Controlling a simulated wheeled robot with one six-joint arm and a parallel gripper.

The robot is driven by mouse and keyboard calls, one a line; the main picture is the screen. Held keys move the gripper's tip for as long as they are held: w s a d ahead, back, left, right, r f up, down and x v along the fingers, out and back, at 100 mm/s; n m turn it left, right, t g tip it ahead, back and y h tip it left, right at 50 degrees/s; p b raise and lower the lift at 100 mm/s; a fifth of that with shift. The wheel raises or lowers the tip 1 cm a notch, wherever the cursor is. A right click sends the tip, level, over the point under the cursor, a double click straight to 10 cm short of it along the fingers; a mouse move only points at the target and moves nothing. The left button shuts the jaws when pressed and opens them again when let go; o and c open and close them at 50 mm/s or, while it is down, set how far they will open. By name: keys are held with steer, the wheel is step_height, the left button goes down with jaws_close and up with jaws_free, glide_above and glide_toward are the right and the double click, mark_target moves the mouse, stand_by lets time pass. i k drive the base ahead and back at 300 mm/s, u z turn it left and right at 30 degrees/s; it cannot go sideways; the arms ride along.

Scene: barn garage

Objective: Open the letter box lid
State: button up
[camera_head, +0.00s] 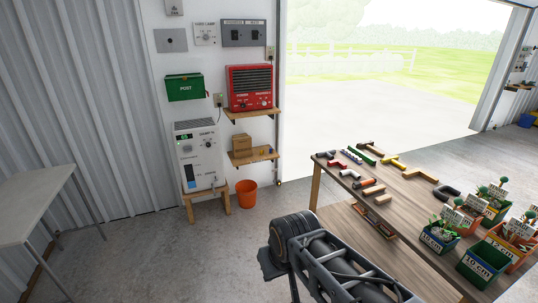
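The green letter box (184,89), marked POST, hangs on the white wall panel at the upper left. A darker band along its top edge looks like the lid, and it appears closed. My arm shows at the bottom centre, over the floor and beside the wooden table. It is well apart from the letter box. The fingers of my gripper cannot be made out in this view.
A white machine (198,158) stands on a wooden stool below the letter box. A red heater (250,88) sits on a shelf to its right. An orange bucket (247,193) is on the floor. A grey table (30,205) stands left; a wooden table (400,200) stands right. Open floor lies between.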

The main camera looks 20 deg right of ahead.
mark_target(184, 77)
steer(key=z, duration=0.7)
steer(key=i, duration=1.7)
steer(key=u, duration=0.2)
